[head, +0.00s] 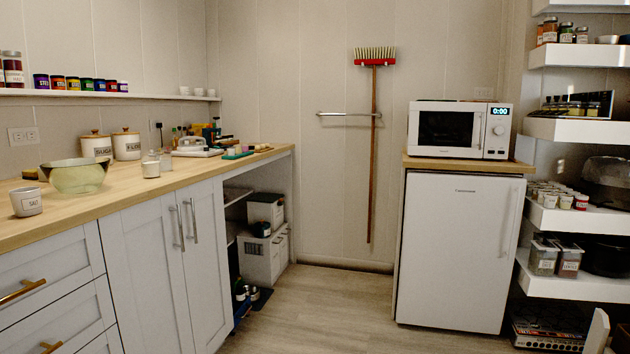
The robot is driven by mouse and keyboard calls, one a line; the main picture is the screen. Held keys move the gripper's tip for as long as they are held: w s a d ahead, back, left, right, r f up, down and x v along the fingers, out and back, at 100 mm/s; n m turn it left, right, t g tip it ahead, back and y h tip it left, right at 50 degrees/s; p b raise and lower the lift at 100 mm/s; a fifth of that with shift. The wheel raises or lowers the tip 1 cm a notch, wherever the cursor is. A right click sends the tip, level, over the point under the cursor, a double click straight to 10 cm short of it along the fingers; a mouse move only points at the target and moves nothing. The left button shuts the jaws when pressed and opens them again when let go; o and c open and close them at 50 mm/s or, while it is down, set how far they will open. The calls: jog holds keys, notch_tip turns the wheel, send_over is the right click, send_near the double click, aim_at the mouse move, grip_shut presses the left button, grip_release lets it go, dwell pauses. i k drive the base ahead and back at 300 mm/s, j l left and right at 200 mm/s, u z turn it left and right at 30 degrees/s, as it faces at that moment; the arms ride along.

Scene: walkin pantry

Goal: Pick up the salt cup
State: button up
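The salt cup (26,203) is a small whitish cup with a dark-lettered label on its front. It stands upright on the wooden counter (120,201) at the far left of the head view, close to the counter's front edge. A greenish glass bowl (78,177) stands just to its right and a little behind. The cup is in full view. My gripper does not show, so its state and its distance from the cup cannot be seen.
Sugar and flour canisters (97,147) stand behind the bowl. A small labelled jar (151,169) stands to its right. White drawers (50,270) front the counter. The floor (320,310) is clear as far as the white fridge (455,250). Shelves (575,220) line the right side.

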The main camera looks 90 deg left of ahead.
aim_at(26, 202)
jog(key=u, duration=4.25)
jog(key=i+l, duration=0.5)
jog(key=i+j+u, duration=0.05)
jog(key=i, duration=0.1)
